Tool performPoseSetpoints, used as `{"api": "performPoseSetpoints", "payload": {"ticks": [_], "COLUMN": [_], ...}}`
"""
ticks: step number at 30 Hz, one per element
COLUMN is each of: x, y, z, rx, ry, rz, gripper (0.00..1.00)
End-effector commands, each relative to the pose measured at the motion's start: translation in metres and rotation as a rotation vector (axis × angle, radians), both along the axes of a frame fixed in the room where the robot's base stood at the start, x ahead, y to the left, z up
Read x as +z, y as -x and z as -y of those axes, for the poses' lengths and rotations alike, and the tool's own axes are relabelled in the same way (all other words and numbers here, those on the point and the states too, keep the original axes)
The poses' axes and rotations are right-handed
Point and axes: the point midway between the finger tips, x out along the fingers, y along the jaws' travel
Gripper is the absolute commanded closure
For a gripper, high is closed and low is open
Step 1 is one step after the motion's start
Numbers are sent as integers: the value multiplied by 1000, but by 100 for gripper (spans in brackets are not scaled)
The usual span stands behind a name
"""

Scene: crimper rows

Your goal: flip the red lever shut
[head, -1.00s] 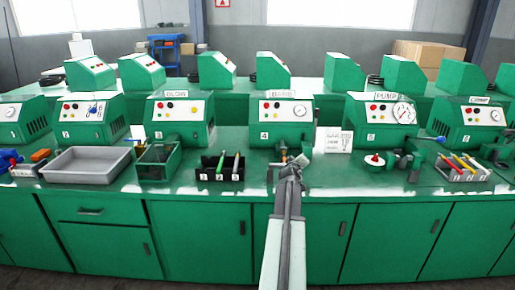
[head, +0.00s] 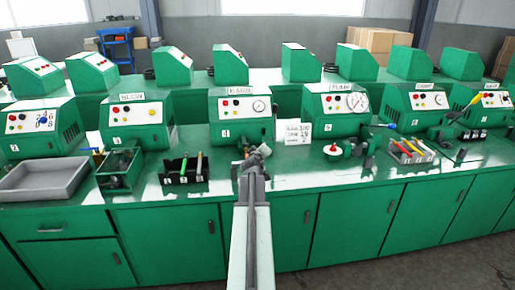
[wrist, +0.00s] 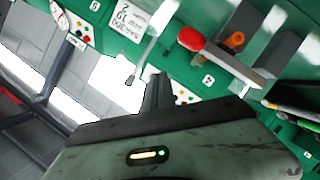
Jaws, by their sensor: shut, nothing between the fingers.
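The red lever shows in the wrist view as a red grip (wrist: 191,38) on a flat grey bar (wrist: 228,62) that runs to the lower right. In the head view I cannot make it out; my arm covers the place in front of the BARB machine (head: 240,105). My gripper (head: 254,158) is over the bench front at that machine. In the wrist view its fingers (wrist: 157,90) are closed together and empty, below and left of the red grip. They appear apart from the lever.
A white sign (head: 293,131) stands just right of my gripper. A black rack (head: 185,172) with upright tools is to its left. A white disc with a red knob (head: 332,150) is to its right. A grey tray (head: 45,178) is far left.

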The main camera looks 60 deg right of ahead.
Motion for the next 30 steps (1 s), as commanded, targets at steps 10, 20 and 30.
{"api": "performPoseSetpoints", "payload": {"ticks": [10,20,30], "x": [28,27,30], "y": [36,35,-6], "z": [-55,-57,-76], "rx": [2,4,61], "ry": [2,2,1], "rz": [1,1,1], "gripper": [100,100,100]}}
